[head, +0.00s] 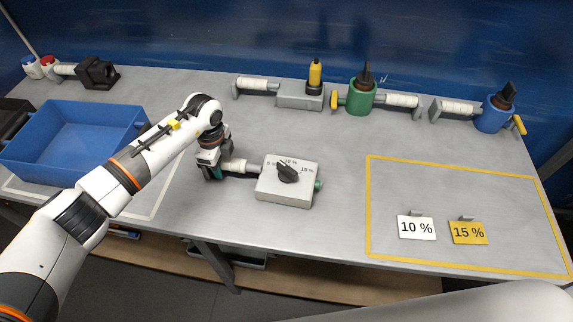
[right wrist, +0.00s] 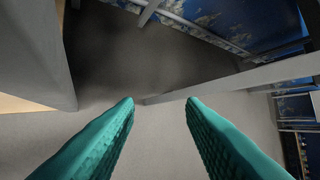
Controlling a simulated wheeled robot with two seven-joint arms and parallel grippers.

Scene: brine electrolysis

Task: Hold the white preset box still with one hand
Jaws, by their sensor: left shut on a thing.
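The white preset box (head: 300,192) stands on the grey table in the head view, with a black knob (head: 288,174) on top and percent marks around it. A whitish grip (head: 238,165) sticks out from its left side, and a green part sits on its right side. My left gripper (head: 216,172) is shut on the outer end of that grip; its fingertips are partly hidden. My right gripper (right wrist: 160,102) is open and empty in the right wrist view, its teal fingers wide apart above the floor.
A blue bin (head: 75,135) stands at the left. A 10 % card (head: 416,228) and a 15 % card (head: 468,233) are inside the yellow outline at the right.

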